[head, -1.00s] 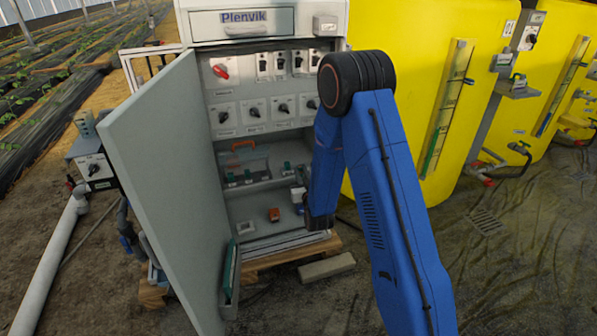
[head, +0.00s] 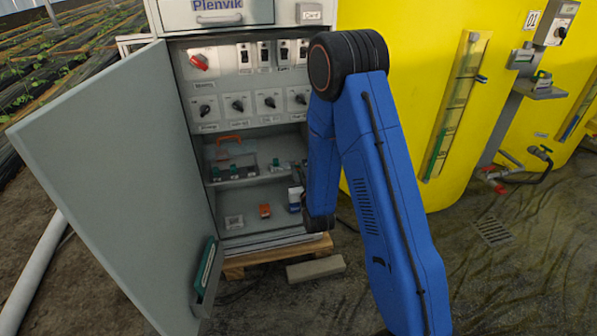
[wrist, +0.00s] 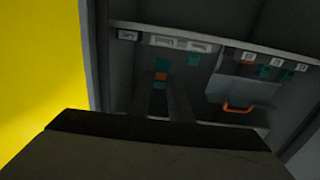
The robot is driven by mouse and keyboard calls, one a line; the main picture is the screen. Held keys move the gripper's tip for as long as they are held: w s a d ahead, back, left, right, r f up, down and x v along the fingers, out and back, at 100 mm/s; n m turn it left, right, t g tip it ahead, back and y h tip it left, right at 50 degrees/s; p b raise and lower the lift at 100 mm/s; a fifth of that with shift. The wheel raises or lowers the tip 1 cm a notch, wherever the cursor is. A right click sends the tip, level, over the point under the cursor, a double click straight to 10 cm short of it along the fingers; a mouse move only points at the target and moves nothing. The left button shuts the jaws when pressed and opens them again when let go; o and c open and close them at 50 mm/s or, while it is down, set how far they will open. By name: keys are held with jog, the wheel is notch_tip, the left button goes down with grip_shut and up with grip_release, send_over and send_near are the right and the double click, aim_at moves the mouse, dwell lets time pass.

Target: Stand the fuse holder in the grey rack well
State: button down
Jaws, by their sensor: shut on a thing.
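In the wrist view, my gripper (wrist: 160,92) is shut on a small teal and orange piece (wrist: 161,77), apparently the fuse holder. It is inside the cabinet, in front of the shelf. In the head view my arm hides the gripper and the piece. A grey rack (head: 245,174) with several teal pieces stands on the cabinet's shelf; it also shows in the wrist view (wrist: 243,68). Another teal piece (wrist: 193,61) is at the labelled part of the shelf, beside the held one in the picture. I cannot tell which well is empty.
The grey cabinet door (head: 115,180) stands open at left. A clear box with an orange handle (head: 232,139) is behind the rack. An orange block (head: 265,210) and a white-blue bottle (head: 295,198) stand on the cabinet floor. Yellow tanks (head: 430,90) are at right.

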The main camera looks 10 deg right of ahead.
jog(key=shift+w, duration=4)
jog(key=shift+f, duration=1.05)
jog(key=c, duration=1.5)
grip_release()
jog(key=shift+c, duration=0.2)
